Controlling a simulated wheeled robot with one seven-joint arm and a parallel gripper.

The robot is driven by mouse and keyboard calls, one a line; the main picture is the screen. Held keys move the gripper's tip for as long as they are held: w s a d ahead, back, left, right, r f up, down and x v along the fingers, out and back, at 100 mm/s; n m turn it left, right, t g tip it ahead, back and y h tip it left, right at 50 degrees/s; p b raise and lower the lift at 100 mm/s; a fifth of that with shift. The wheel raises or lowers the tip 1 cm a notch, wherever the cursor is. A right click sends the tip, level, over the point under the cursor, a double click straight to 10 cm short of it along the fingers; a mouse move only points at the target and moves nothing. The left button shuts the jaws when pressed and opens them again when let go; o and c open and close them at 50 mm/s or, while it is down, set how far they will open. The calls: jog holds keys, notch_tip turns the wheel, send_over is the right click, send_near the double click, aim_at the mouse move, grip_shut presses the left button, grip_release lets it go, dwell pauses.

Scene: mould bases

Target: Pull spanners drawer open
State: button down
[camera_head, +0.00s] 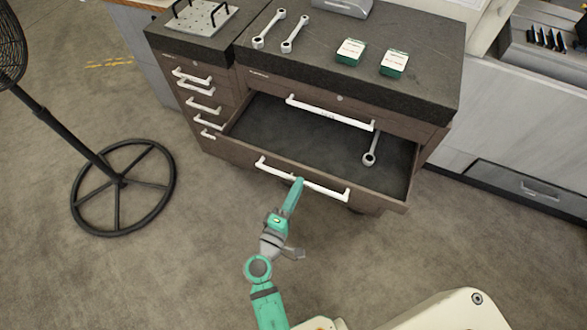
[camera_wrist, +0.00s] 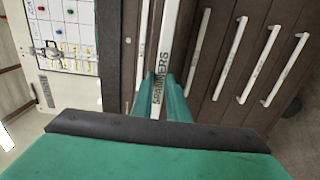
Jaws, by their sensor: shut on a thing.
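The spanners drawer (camera_head: 270,128) stands pulled out from the brown cabinet, with a dark lining. One spanner (camera_head: 371,150) lies inside it at the right. My gripper (camera_head: 298,184) is at the middle of the drawer's white front handle (camera_head: 327,191). In the wrist view the green fingers (camera_wrist: 170,90) are shut around the white handle, which bears the word SPANNERS (camera_wrist: 161,78).
Two spanners (camera_head: 282,32) and two green-and-white boxes (camera_head: 351,52) lie on the dark cabinet top. Shut drawers with white handles (camera_head: 205,106) are at the left. A black fan stand (camera_head: 122,182) is on the floor at left.

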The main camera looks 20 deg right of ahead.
jog(key=v, duration=0.6)
jog(key=shift+s+a, duration=0.25)
jog(key=shift+s, duration=0.05)
jog(key=c, duration=1.7)
grip_release()
jog(key=v, duration=1)
jog(key=shift+s+a, duration=0.25)
jog(key=shift+a, duration=0.05)
